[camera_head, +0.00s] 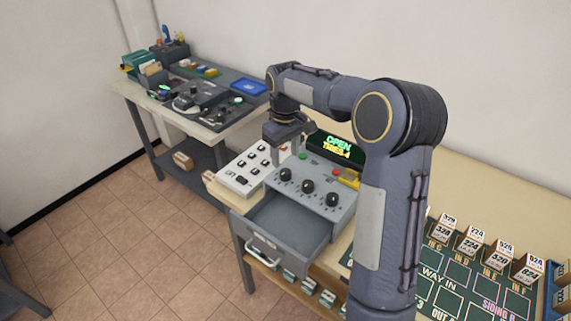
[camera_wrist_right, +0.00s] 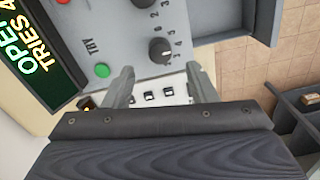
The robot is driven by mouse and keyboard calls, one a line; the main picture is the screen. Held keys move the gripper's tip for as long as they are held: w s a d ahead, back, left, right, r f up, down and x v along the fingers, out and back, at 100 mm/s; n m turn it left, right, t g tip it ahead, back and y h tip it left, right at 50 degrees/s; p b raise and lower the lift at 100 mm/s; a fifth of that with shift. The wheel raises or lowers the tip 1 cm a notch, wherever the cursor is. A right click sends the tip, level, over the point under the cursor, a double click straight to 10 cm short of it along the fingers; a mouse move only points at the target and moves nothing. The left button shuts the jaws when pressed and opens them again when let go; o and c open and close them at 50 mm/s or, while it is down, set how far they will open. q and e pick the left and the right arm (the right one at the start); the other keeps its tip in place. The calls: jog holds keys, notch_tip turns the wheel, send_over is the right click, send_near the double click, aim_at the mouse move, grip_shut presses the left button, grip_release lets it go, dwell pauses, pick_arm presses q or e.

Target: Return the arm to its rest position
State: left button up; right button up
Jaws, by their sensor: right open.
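My right arm reaches across the head view from the lower right. Its gripper (camera_head: 288,150) is above the back left of a grey control box and looks empty. In the right wrist view the two fingers (camera_wrist_right: 160,85) are apart with nothing between them. The box's drawer (camera_head: 283,228) is pulled out and looks empty. My left gripper is not in view.
A white switch panel (camera_head: 246,170) stands left of the box. A green board (camera_head: 460,285) with numbered cards (camera_head: 476,238) lies at the right, partly behind my arm. A second table (camera_head: 130,92) with trays and devices stands at the back left. The tiled floor (camera_head: 130,240) is clear.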

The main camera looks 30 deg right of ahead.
jog(key=shift+r, duration=0.95)
